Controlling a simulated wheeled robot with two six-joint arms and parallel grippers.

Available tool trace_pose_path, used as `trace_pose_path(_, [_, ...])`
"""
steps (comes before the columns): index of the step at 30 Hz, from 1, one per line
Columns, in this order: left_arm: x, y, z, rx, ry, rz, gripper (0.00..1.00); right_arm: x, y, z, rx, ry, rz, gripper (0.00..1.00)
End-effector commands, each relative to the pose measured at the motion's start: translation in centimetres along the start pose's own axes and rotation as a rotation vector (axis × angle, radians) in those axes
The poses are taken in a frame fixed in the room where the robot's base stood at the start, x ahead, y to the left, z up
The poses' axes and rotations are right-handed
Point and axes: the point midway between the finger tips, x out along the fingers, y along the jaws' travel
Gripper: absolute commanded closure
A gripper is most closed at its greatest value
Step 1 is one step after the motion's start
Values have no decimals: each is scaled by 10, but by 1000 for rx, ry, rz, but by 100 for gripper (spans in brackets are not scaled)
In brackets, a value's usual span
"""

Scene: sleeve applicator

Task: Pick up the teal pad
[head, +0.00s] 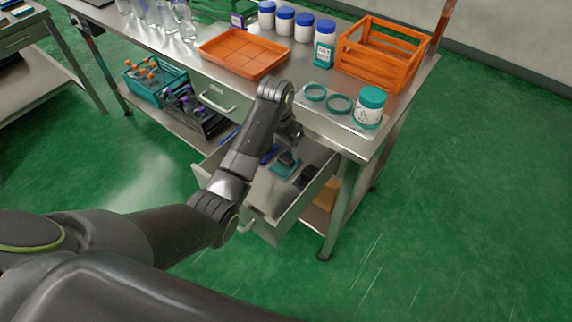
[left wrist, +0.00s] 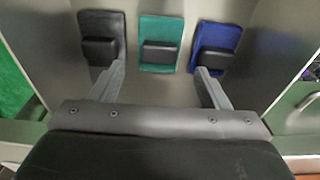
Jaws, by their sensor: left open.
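The teal pad (left wrist: 161,32) lies flat on the floor of the open drawer, with a dark block-shaped grip on it. In the left wrist view it sits between a black pad (left wrist: 99,28) on the left and a blue pad (left wrist: 217,38) on the right. The teal pad also shows in the head view (head: 281,173), partly hidden. My left gripper (left wrist: 160,82) is open and empty, above the drawer, with its fingers apart on either side of the teal pad's line and short of it. My right gripper is in neither view.
The open drawer (head: 312,186) has raised metal walls close around the pads. On the bench above stand an orange tray (head: 243,52), an orange crate (head: 382,54), a teal-lidded jar (head: 369,104) and several blue-lidded jars. Bottle crates sit on the lower shelf at left.

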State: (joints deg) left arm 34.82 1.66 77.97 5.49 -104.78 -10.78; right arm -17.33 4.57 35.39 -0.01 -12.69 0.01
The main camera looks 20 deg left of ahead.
Motion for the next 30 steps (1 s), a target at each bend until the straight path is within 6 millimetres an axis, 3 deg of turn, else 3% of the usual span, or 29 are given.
trace_pose_path(4, [19,0,0,1,-1,1,30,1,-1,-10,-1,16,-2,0])
trace_pose_path(10, [30,1,-1,1,-1,1,30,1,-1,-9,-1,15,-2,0])
trace_pose_path(20, [70,1,-3,0,-2,1,30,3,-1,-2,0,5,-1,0])
trace_pose_path(30, [75,1,-4,1,1,0,33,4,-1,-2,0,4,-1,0])
